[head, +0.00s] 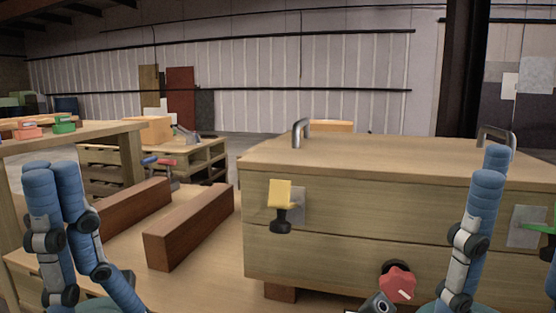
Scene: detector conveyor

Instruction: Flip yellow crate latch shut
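The yellow latch (280,194) is on the front face of the wooden crate (360,183), near its left end. Its yellow part stands upright above a black pivot, in front of a grey plate. Nothing touches it. At the bottom edge a small grey and black mechanical part (380,304) shows, likely a piece of my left gripper; its fingers are cut off by the frame, so I cannot tell its opening. My blue arm links show at the lower left and lower right. No fingers of my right gripper show.
A green latch (538,228) is at the far right. Metal handles (301,132) stand on the lid. Two brown wooden beams (190,226) lie left of the crate. The space before the yellow latch looks clear.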

